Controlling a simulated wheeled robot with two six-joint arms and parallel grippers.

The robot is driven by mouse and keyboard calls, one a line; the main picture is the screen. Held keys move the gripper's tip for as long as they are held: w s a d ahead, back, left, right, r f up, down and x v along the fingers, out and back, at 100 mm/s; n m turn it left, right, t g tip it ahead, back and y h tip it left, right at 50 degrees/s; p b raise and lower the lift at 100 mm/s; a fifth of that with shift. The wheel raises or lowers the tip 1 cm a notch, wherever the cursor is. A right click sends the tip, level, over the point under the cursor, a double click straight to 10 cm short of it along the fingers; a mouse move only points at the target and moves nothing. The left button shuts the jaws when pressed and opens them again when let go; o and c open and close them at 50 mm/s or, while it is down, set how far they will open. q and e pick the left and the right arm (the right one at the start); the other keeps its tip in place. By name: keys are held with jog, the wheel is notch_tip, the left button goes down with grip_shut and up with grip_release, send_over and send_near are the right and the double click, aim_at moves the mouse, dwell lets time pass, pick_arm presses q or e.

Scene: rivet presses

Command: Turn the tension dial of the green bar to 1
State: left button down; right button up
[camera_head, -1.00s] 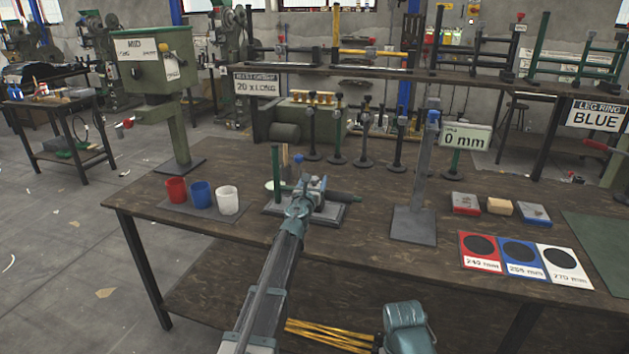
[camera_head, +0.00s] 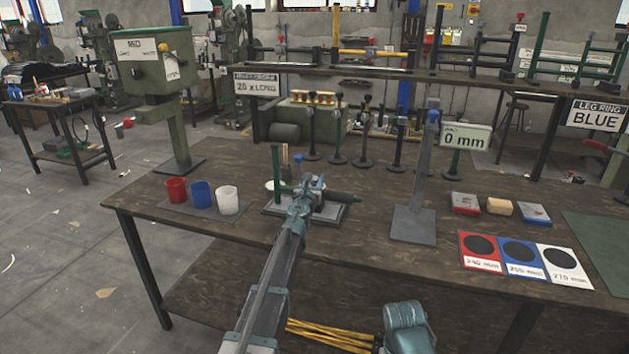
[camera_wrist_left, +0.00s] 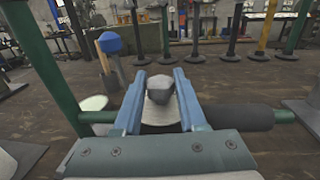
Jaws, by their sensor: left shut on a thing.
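My left gripper (camera_head: 314,186) is over the small fixture on the bench, whose grey base plate (camera_head: 272,208) shows. In the left wrist view its two blue fingers (camera_wrist_left: 159,92) are shut on a grey knob, the tension dial (camera_wrist_left: 160,82), with a pale round face (camera_wrist_left: 160,115) below it. The green bar (camera_wrist_left: 98,117) runs crosswise behind the fingers, with a dark sleeve (camera_wrist_left: 243,118) on its right. A green post (camera_head: 275,166) stands at the fixture's left. The dial's marks cannot be read.
A blue-topped peg (camera_wrist_left: 112,46) stands close to the left finger. Red, blue and white cups (camera_head: 227,200) stand left of the fixture. A grey post on a plate (camera_head: 414,226) stands to the right, near coloured cards (camera_head: 520,258). The bench front is mostly clear.

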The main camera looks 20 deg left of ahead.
pick_arm(q)
jog(key=shift+d+y, duration=0.1)
jog(key=shift+y, duration=0.2)
jog(key=n+g+y, duration=0.1)
jog(key=n+y, duration=0.1)
jog(key=y, duration=0.1)
jog(key=n+g+y, duration=0.1)
jog(key=n+y, duration=0.1)
jog(key=y, duration=0.1)
jog(key=shift+w+n, duration=0.15)
jog(key=shift+n, duration=0.15)
jog(key=shift+n+g+y, duration=1.5)
jog(key=shift+n+y, duration=0.2)
jog(key=shift+y, duration=0.7)
jog(key=shift+c, duration=2.3)
grip_release()
jog(key=shift+s, duration=0.2)
jog(key=v, duration=1.3)
jog(key=shift+s+d, duration=0.25)
